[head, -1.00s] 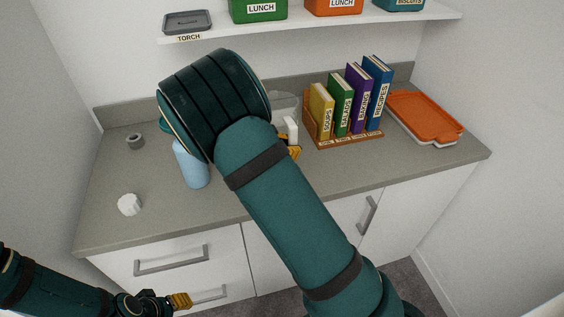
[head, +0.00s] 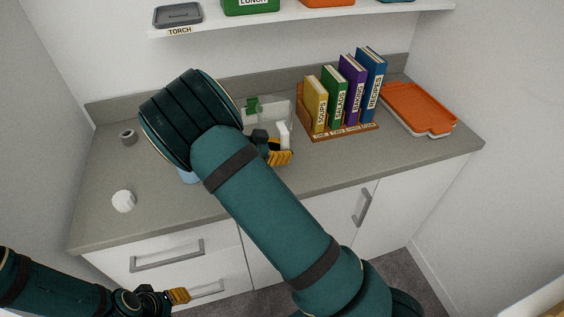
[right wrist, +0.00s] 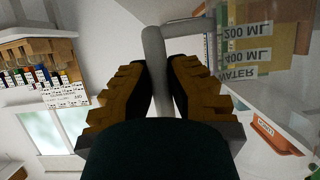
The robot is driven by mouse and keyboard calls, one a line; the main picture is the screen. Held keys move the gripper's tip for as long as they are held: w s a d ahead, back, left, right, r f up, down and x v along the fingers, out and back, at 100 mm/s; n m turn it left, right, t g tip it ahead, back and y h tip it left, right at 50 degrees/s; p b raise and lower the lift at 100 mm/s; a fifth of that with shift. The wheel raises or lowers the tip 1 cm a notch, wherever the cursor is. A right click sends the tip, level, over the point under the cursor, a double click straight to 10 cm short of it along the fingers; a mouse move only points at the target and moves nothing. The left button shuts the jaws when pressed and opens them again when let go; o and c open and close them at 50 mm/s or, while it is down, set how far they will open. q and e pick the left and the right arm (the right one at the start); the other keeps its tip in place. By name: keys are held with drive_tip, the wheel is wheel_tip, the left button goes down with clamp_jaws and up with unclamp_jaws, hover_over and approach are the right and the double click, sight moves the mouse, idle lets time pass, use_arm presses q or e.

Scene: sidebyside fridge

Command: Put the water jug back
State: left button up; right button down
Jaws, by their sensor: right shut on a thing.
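The clear water jug (head: 275,112) stands at or just above the counter, left of the books, partly hidden by my right arm. A green part (head: 252,104) shows at its top left. Its pale handle (head: 283,135) faces me. My right gripper (head: 279,156) is shut on this handle. In the right wrist view the gripper (right wrist: 161,88) has its yellow fingers on both sides of the handle (right wrist: 155,55), and the jug (right wrist: 250,60) shows a WATER label and ML marks. My left gripper (head: 179,296) is low at the drawers, its opening unclear.
A book rack (head: 345,130) with several books stands right of the jug. An orange-lidded tray (head: 418,108) lies farther right. A blue bottle (head: 188,177) is mostly hidden by my arm. A white knob-like item (head: 123,201) and a grey ring (head: 128,137) sit left. A shelf (head: 300,20) hangs above.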

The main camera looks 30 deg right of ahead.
wheel_tip(320, 180, down, 5)
drive_tip(key=shift+r+b, duration=0.15)
drive_tip(key=shift+b, duration=0.25)
drive_tip(key=shift+r, duration=0.1)
drive_tip(key=c, duration=1.1)
unclamp_jaws()
